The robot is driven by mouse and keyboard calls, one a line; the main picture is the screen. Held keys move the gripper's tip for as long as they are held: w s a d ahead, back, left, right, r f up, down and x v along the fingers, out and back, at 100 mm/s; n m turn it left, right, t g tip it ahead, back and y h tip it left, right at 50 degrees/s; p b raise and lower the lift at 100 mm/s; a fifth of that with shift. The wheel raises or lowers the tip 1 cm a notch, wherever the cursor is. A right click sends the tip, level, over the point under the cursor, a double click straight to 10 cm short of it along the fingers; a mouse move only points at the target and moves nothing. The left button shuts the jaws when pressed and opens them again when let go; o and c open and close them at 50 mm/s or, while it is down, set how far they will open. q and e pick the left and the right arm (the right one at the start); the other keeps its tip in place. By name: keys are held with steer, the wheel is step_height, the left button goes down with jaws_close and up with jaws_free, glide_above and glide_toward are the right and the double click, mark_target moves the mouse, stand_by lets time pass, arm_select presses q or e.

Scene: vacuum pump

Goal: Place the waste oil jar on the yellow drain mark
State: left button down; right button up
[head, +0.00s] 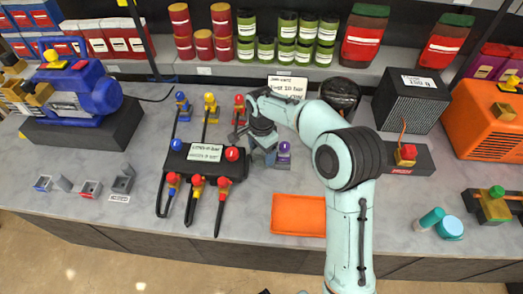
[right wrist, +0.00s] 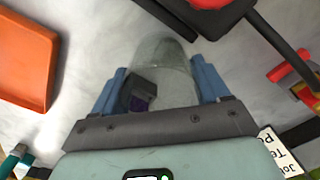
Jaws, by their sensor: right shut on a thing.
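My right gripper (head: 264,154) is low over the middle of the bench, between the black valve manifold and a purple-knobbed part. In the right wrist view its two blue fingers (right wrist: 161,86) are shut on a clear, rounded glass jar (right wrist: 166,58), one finger on each side. This appears to be the waste oil jar. I cannot tell whether its base touches the bench. In the head view the jar is mostly hidden by the gripper. I cannot make out the yellow drain mark in either view. My left gripper is not in view.
The black manifold (head: 200,164) with red knobs and hoses stands just left of my right gripper. The purple-knobbed part (head: 284,150) is close on its right. An orange tray (head: 298,214) lies in front. A dark glass vessel (head: 341,92) stands behind my arm.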

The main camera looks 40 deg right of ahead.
steer(key=shift+f, duration=0.15)
steer(key=o, duration=1.1)
